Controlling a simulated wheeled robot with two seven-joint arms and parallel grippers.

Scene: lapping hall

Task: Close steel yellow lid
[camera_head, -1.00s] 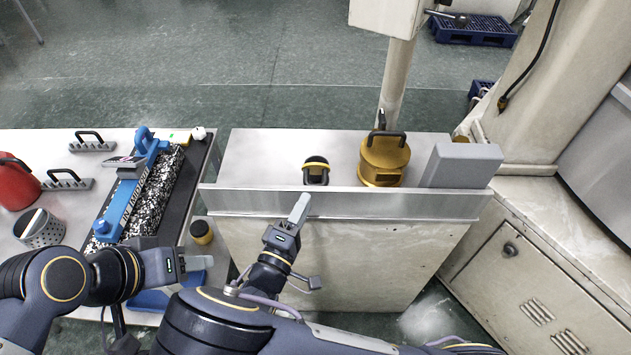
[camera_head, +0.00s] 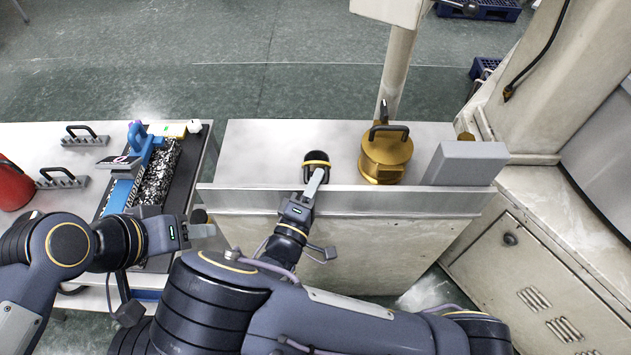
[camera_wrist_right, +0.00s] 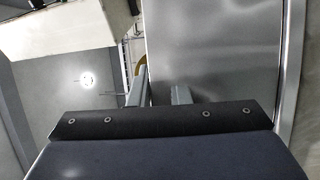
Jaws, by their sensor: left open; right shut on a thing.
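A small black container with a yellow band or lid edge (camera_head: 317,162) stands on the steel bench top, behind its raised front edge. My right gripper (camera_head: 313,187) reaches over that edge and is shut at the container's front, where a dark handle showed. The fingers hide the exact contact. In the right wrist view, the two fingers (camera_wrist_right: 160,90) extend toward a yellow curved edge (camera_wrist_right: 138,52), mostly hidden behind the left finger. My left gripper (camera_head: 205,230) is open and empty, low at the left, away from the container.
A brass pot with a black handle (camera_head: 386,158) and a grey box (camera_head: 466,163) stand to the right on the steel bench (camera_head: 250,150). The bench's raised front edge (camera_head: 400,203) runs under my right gripper. A blue tool (camera_head: 122,190) lies on the left table.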

